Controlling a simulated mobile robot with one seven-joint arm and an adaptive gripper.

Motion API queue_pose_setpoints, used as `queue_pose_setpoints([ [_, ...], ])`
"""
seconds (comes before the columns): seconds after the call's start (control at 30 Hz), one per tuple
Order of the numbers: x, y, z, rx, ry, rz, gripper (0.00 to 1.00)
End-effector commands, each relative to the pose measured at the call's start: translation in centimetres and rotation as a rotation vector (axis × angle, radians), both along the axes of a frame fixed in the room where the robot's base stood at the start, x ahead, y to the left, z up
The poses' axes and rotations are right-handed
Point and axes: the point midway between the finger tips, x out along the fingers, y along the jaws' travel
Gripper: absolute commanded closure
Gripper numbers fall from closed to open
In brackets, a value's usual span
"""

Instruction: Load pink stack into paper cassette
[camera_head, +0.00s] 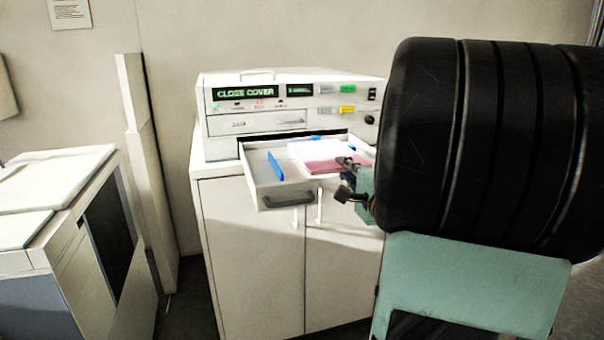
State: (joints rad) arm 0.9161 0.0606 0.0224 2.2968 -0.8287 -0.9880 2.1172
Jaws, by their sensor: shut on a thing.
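The pink stack (320,165) shows as a flat pink sheet edge with a white top, in the right part of the open paper cassette (262,185). The cassette is a light grey drawer pulled out of the white machine, with a dark grey handle on its front. My gripper (347,178) is at the cassette's right side, shut on the pink stack at its near right edge. My arm and gripper hide the cassette's right wall and part of the stack. I cannot tell whether the stack rests on the cassette floor.
A blue guide (275,166) stands at the left inside the cassette, with another blue piece at the back. The machine stands on a white cabinet (250,260). Another white machine (60,180) is at the left. The cassette's left part looks clear.

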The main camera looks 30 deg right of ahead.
Motion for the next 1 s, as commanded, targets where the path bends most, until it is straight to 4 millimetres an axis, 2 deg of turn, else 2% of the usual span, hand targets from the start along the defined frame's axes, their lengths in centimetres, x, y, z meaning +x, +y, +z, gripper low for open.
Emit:
queue_pose_setpoints([
  [0.03,0.6,-0.1,-0.8,-0.002,-0.004,0.003,1.00],
  [0.27,2.9,-0.6,-2.1,-0.001,-0.003,0.002,1.00],
  [0.6,2.9,-0.7,-4.4,0.000,-0.003,0.001,1.00],
  [0.97,2.8,-0.6,-4.6,-0.001,-0.003,0.001,1.00],
  [1.0,2.8,-0.6,-4.6,-0.001,-0.003,0.001,0.91],
])
